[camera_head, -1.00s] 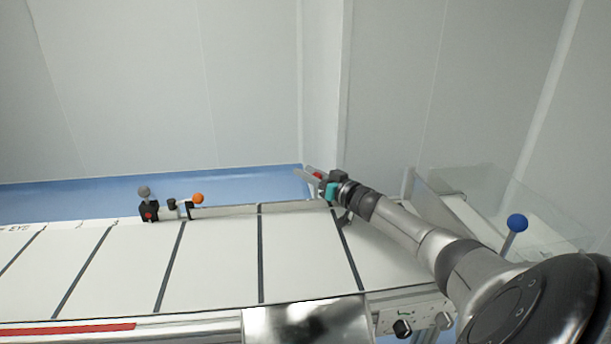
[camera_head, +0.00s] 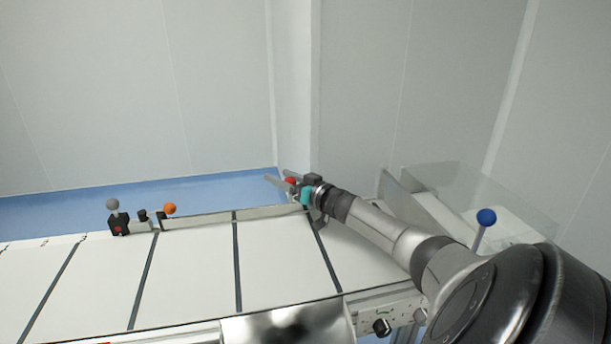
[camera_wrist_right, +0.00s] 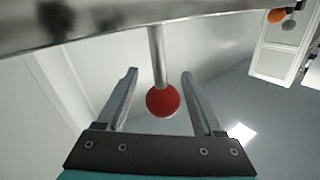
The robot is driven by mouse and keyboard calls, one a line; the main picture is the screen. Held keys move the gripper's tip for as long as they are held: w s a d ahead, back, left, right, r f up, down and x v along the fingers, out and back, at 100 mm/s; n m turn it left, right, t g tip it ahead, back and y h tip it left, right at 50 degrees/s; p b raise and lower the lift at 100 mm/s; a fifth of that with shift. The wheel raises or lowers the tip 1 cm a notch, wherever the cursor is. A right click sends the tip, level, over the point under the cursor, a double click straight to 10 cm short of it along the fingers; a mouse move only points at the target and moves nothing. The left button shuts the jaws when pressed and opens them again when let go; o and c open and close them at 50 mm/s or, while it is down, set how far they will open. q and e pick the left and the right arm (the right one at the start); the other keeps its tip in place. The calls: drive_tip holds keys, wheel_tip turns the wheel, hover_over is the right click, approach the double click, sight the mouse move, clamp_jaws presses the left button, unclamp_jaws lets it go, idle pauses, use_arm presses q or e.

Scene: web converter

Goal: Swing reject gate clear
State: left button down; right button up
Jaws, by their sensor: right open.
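A red ball knob (camera_head: 291,181) on a metal rod stands at the far edge of the conveyor. In the right wrist view the knob (camera_wrist_right: 163,100) sits between the two fingers, with a gap visible on each side. The rod runs from the knob to a metal bar (camera_wrist_right: 200,25) across the top of that view. My right gripper (camera_head: 281,182) is open around the knob and not shut on it. I cannot tell from these frames which part is the gate itself. My left gripper is out of view.
The white conveyor (camera_head: 190,270) with dark cross strips fills the lower left. A grey knob (camera_head: 112,204) and an orange knob (camera_head: 170,208) stand along its far edge. A blue knob (camera_head: 486,217) and a clear chute (camera_head: 465,190) are at right. A control panel (camera_head: 395,315) is in front.

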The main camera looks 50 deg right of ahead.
drive_tip(key=shift+s+p, duration=0.35)
drive_tip(key=shift+s, duration=0.45)
drive_tip(key=s+p, duration=0.4)
drive_tip(key=s, duration=0.9)
drive_tip(key=shift+a+p, duration=0.2)
drive_tip(key=shift+p, duration=0.15)
drive_tip(key=shift+r, duration=0.15)
